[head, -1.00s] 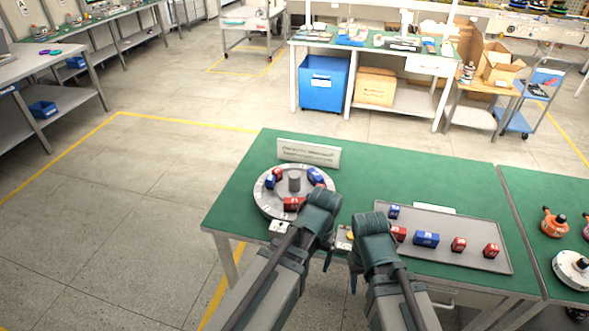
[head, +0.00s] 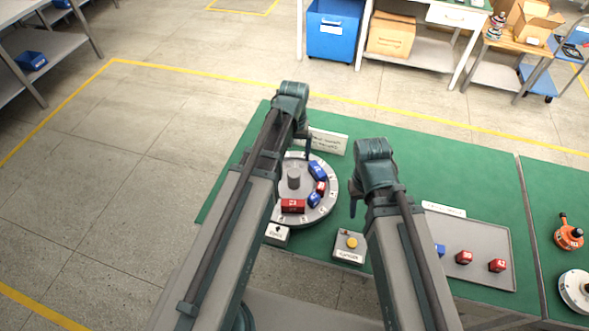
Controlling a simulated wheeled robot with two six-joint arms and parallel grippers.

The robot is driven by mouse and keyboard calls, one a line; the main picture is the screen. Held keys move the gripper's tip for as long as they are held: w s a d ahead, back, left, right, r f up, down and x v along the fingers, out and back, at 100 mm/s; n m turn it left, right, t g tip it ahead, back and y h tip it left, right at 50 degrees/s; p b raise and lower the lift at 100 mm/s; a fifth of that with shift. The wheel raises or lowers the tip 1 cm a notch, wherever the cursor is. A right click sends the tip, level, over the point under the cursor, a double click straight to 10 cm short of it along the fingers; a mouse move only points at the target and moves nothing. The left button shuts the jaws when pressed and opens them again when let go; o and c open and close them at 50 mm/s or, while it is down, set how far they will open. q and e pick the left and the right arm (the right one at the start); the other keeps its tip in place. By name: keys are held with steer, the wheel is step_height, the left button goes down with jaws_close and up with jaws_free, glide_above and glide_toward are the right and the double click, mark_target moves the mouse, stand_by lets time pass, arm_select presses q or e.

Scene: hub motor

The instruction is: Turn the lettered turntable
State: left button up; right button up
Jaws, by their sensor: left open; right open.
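The round grey turntable (head: 328,208) stands on the green table, with letters around its rim too small to read. It has a grey centre post (head: 293,178) and carries red and blue blocks, including a large red block (head: 293,206) at the front and a blue block (head: 317,170) at the back right. My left gripper (head: 305,150) is open over the turntable's far side; its arm hides the left part of the disc. My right gripper (head: 354,205) is open and empty, just right of the turntable. Contact of either gripper with the disc cannot be told.
A box with a yellow button (head: 348,246) and a box with an arrow (head: 277,233) stand in front of the turntable. A sign (head: 328,142) stands behind. A grey tray (head: 488,238) with blocks lies at right, partly behind my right arm. Green table is clear behind it.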

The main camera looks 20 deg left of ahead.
mark_target(294, 179)
arm_select(q)
steer(key=shift+s+f, duration=0.1)
steer(key=shift+s, duration=0.05)
arm_select(e)
steer(key=shift+s+f, duration=0.1)
arm_select(q)
step_height(294, 179, down, 14)
steer(key=b, duration=1.4)
arm_select(e)
step_height(294, 179, down, 14)
steer(key=shift+r, duration=0.15)
arm_select(q)
steer(key=shift+r, duration=0.2)
arm_select(e)
steer(key=shift+r, duration=0.1)
arm_select(q)
jaws_close()
